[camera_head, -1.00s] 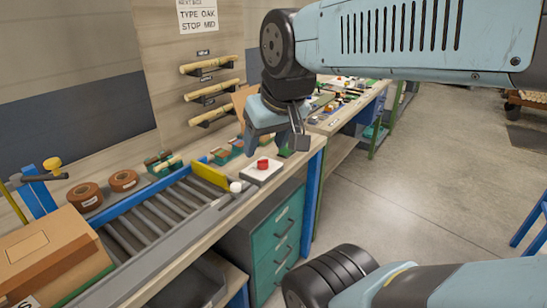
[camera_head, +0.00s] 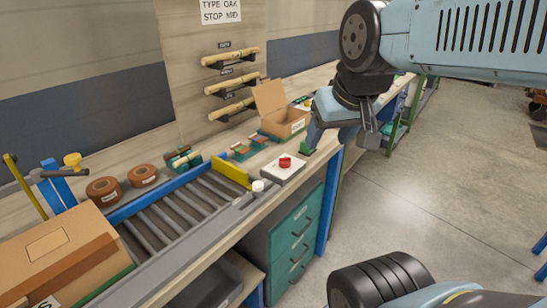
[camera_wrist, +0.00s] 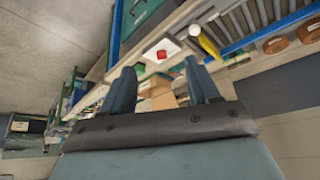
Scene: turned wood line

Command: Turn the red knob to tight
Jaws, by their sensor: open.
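The red knob (camera_head: 285,162) sits on a pale, boxy panel (camera_head: 276,176) near the front edge of the bench, at the end of the roller track. Any marking for tight is too small to read. My gripper (camera_head: 343,143) is open and empty, to the right of the knob and apart from it. In the wrist view the red knob (camera_wrist: 161,54) shows beyond the gap between my two blue fingers (camera_wrist: 158,68). Nothing is between the fingertips.
A small white round part (camera_head: 258,186) and a yellow bar (camera_head: 231,171) are left of the panel. An open cardboard box (camera_head: 284,124) stands behind it. Teal drawers (camera_head: 295,235) are below. The floor (camera_head: 440,205) to the right is clear.

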